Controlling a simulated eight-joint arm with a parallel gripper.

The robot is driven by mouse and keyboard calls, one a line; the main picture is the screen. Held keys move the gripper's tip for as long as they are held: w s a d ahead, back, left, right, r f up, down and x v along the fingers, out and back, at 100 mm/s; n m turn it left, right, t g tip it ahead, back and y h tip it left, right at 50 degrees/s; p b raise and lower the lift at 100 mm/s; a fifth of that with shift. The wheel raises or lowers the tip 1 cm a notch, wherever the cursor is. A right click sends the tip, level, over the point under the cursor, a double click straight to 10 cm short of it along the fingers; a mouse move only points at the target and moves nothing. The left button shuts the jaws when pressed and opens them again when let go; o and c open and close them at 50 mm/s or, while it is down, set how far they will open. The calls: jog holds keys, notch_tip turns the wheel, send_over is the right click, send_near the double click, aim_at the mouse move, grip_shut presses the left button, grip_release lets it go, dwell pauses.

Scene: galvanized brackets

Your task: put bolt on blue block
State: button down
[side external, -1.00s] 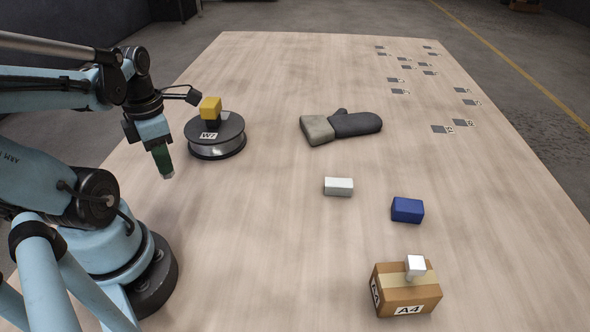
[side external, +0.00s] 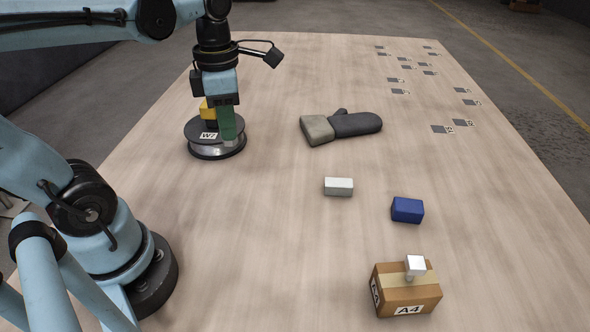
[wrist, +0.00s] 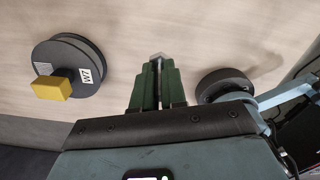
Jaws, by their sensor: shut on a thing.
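The blue block (side external: 407,210) lies on the table, right of centre in the side view, with its top bare. My gripper (side external: 229,139) points down beside the round W7 stand, well to the left of and farther back than the blue block. Its green fingers (wrist: 155,84) are shut on a small silvery piece (wrist: 157,56), which shows only at the tips in the wrist view. The fingers hide most of it, so I cannot tell for sure that it is the bolt.
The W7 stand (side external: 217,152) bears a yellow block (wrist: 51,88). A white block (side external: 339,187), a dark glove (side external: 355,124) and an A4 carton (side external: 407,294) with a white-topped piece (side external: 415,266) stand apart. Flat labelled squares lie far right. The middle table is mostly clear.

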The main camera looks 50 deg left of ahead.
jog(key=w+d+r+m, duration=0.2)
jog(key=w+d+m, duration=0.5)
jog(key=w+d, duration=0.6)
jog(key=w+d+f+m, duration=0.1)
jog(key=d+m, duration=0.2)
jog(key=d, duration=0.7)
jog(key=w+d+f+m, duration=0.1)
jog(key=d+f+m, duration=0.15)
jog(key=d, duration=0.65)
send_over(409, 204)
notch_tip(409, 204, down, 6)
jog(key=shift+f, duration=2.05)
jog(key=shift+f, duration=0.15)
jog(key=c, duration=1.2)
grip_release()
